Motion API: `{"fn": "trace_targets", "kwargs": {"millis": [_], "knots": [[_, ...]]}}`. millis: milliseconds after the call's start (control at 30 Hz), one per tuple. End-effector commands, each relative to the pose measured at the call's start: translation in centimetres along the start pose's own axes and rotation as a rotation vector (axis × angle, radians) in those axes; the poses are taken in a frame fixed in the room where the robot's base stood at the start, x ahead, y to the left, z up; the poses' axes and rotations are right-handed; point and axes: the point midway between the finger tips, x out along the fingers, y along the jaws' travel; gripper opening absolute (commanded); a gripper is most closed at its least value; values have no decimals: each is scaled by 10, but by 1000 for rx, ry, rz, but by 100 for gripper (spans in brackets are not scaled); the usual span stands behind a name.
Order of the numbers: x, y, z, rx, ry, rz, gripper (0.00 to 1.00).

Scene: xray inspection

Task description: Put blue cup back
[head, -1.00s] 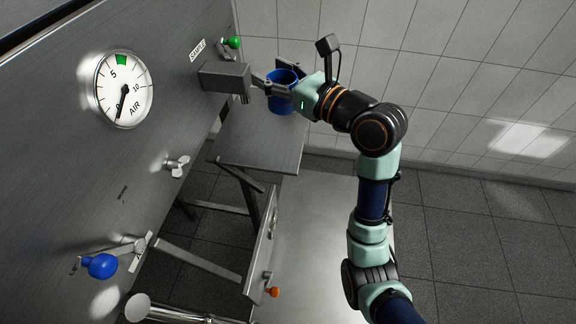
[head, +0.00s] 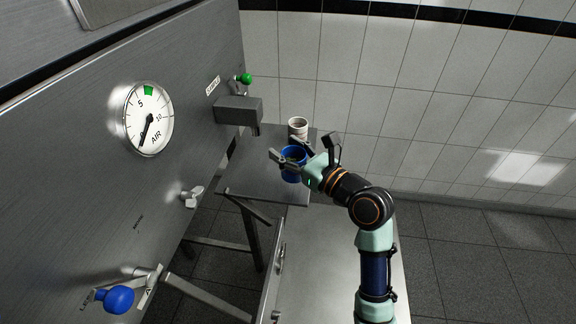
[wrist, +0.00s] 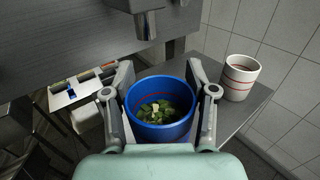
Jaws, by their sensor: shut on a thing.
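The blue cup (head: 290,177) is between the fingers of my gripper (head: 289,157), over the front part of the small metal table (head: 237,174). In the wrist view the blue cup (wrist: 160,131) is upright and holds green leafy pieces with a pale bit. My gripper (wrist: 160,95) is shut on it, one finger on each side. I cannot tell whether the cup's base touches the table.
A white cup with red bands (head: 298,127) stands at the table's back right; it also shows in the wrist view (wrist: 238,80). A grey spout (head: 238,111) juts from the metal wall panel above the table. A green knob (head: 245,79) is above the spout.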

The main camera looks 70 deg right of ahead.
Motion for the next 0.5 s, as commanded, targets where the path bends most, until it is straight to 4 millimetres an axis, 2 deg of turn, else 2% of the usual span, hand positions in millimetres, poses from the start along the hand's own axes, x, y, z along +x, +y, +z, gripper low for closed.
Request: {"fn": "trace_targets", "kwargs": {"millis": [167,367,500], "knots": [[0,0,-8,0,1,0,18],[0,0,-42,3,1,0,18],[0,0,-45,-2,-1,-1,18]]}}
